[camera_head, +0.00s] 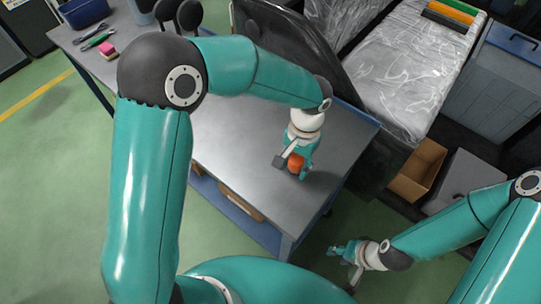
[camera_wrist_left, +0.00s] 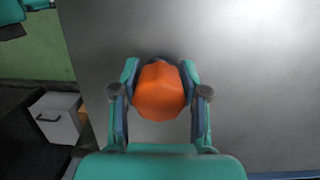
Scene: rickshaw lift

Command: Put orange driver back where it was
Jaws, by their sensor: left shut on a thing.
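The orange driver (camera_head: 295,162) is between the fingers of my left gripper (camera_head: 292,167), over the right part of the grey table (camera_head: 225,135). In the left wrist view, the driver's faceted orange end (camera_wrist_left: 160,92) faces the camera, with a finger against each side. The rest of the driver is mostly hidden behind that end. My left gripper (camera_wrist_left: 160,98) is shut on it. I cannot tell whether the driver touches the tabletop. My right gripper (camera_head: 342,270) is empty, with its fingers apart, beyond the table's right corner, low over the floor.
An open cardboard box (camera_head: 418,172) stands right of the table. A plastic-wrapped load (camera_head: 405,65) lies behind. The table's middle is clear.

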